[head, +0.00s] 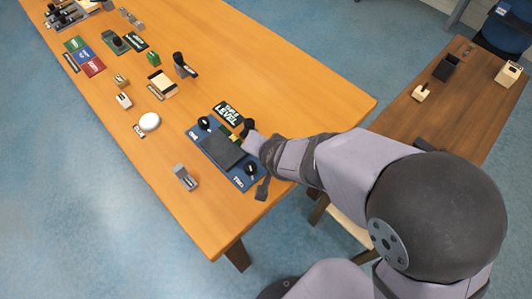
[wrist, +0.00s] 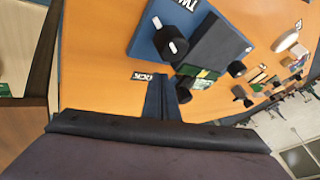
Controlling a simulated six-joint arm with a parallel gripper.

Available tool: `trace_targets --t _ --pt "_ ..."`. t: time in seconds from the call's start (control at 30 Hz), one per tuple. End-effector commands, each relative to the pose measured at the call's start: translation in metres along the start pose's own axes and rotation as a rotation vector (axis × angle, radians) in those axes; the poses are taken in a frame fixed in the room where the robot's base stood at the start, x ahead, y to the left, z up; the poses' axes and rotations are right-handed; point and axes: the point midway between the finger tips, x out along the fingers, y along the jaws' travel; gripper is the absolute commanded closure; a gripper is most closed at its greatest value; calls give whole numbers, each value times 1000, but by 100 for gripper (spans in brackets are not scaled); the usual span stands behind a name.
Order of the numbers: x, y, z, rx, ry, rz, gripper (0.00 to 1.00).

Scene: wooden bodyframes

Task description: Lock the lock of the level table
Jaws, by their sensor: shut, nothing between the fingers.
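The level table is a blue board (head: 243,180) with a dark grey plate (head: 221,149) and black knobs (head: 251,168), near the front right of the orange table. In the wrist view its blue base (wrist: 146,42) and grey plate (wrist: 220,45) fill the upper middle. My gripper (wrist: 163,82) is shut and empty, at the board's near edge, beside a small label reading LOCK (wrist: 146,77). A black lock knob (wrist: 184,91) sits just right of the fingertips, by a green and yellow part (wrist: 200,73). Whether they touch is unclear.
A sign (head: 227,112) reading TABLE LEVEL lies behind the board. A small grey block (head: 185,177) and a white round button (head: 149,121) stand to the left. A brown side table (head: 465,100) is on the right. The orange table's front left is clear.

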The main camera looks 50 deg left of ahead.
Motion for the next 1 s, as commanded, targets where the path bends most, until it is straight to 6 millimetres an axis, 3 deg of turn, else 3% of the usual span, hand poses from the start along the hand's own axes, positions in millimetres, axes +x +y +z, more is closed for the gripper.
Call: trace_targets --t 0.03,0.1,0.4,0.63,1.0 --pt "-18 -6 -3 -1 1 -3 100" --pt "-34 -6 -2 0 1 -3 100" --pt "-83 -8 2 -1 -1 -1 100" --pt "-98 -7 4 0 -1 0 100" --pt "-98 -7 4 0 0 0 100"
